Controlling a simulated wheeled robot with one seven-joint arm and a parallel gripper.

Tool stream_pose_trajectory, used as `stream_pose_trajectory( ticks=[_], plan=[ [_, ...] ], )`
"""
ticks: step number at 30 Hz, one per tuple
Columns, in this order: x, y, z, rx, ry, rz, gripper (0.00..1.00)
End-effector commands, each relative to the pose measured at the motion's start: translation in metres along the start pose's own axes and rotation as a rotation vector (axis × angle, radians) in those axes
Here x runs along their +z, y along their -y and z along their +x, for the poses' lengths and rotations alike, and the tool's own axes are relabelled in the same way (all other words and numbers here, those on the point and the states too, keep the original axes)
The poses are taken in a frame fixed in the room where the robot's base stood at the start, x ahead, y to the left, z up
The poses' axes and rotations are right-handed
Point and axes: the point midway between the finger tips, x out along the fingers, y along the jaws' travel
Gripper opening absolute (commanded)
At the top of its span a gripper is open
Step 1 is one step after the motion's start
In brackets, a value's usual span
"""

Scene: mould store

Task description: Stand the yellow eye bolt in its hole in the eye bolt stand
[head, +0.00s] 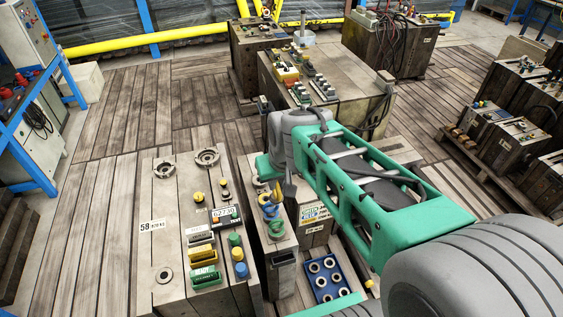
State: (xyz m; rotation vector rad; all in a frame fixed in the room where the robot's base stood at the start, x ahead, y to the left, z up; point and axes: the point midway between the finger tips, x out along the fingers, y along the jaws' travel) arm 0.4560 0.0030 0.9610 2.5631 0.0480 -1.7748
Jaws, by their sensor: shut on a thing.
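My gripper (282,190) points down from the grey wrist at the centre and is shut on the yellow eye bolt (277,192). The yellow eye bolt is small and partly hidden by the fingers. It is over the far part of a narrow grey block, which looks like the eye bolt stand (284,244). A blue eye bolt (270,211) and a green eye bolt (275,228) stand on this block, just nearer than the yellow one. I cannot tell whether the yellow eye bolt touches the stand, and its hole is hidden.
A large mould block marked 58 (145,255) stands just left, with knobs, buttons and small labelled blocks on top. A blue tray with round holes (315,292) lies low to the right. More mould blocks (350,85) stand behind. Plank floor (105,170) is clear at left.

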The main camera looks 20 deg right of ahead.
Motion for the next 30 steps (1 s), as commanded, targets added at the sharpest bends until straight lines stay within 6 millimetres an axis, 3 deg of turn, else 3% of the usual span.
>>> stream_pose_trajectory(
  ticks=[9,13,19,30],
  plan=[
    [-0.082,-0.013,0.117,-0.057,0.005,-0.151,0.00],
    [-0.101,-0.016,0.155,-0.077,-0.001,-0.200,0.00],
    [-0.108,-0.017,0.173,-0.088,-0.008,-0.225,0.00],
    [-0.095,-0.014,0.204,-0.089,-0.004,-0.227,0.00]
  ],
)
